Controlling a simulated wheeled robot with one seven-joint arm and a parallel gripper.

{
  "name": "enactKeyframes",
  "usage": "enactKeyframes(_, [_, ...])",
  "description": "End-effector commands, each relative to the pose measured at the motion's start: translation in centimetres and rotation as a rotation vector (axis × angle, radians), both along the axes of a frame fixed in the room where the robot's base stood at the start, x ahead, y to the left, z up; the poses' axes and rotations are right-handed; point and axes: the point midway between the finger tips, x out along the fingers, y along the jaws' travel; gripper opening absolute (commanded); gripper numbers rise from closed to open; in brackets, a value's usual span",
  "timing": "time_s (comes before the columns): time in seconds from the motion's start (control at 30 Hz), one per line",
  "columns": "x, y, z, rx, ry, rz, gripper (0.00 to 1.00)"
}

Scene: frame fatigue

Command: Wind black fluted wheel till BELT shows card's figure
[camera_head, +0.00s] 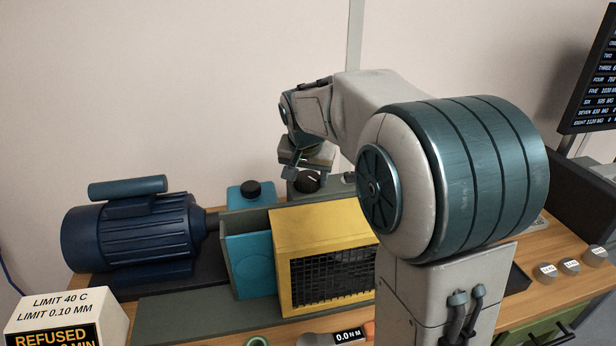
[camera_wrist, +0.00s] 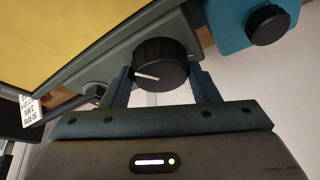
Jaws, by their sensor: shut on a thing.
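The black fluted wheel (camera_wrist: 160,64) with a white pointer line sits on a grey-green panel edge. In the wrist view the line points left. My gripper (camera_wrist: 162,80) has one finger on either side of the wheel and is shut on it. In the head view the gripper reaches down behind the yellow guard onto the wheel (camera_head: 308,182), partly hidden by my arm. No display marked BELT can be made out. A small white printed card (camera_wrist: 31,109) shows at the left of the wrist view, too small to read surely.
A blue motor (camera_head: 135,235) stands left of the yellow mesh guard (camera_head: 320,225). A white sign (camera_head: 70,310) reads LIMIT 40 C, LIMIT 0.10 MM. A dark screen (camera_head: 592,85) and several grey weights are at right.

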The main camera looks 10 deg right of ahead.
Motion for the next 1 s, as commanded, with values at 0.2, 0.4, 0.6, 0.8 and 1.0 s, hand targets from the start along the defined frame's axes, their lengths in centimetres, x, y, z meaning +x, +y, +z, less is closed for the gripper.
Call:
enactKeyframes(0.2, [0.05,0.11,0.07,0.002,-0.003,-0.062,0.32])
enactKeyframes(0.4, [0.05,0.09,0.13,0.002,-0.003,-0.081,0.32])
enactKeyframes(0.6, [0.05,0.09,0.14,0.002,-0.002,-0.081,0.32])
enactKeyframes(0.8, [0.05,0.09,0.13,0.002,-0.002,-0.08,0.76])
enactKeyframes(1.0, [0.03,0.06,0.07,0.002,-0.001,-0.081,0.76])
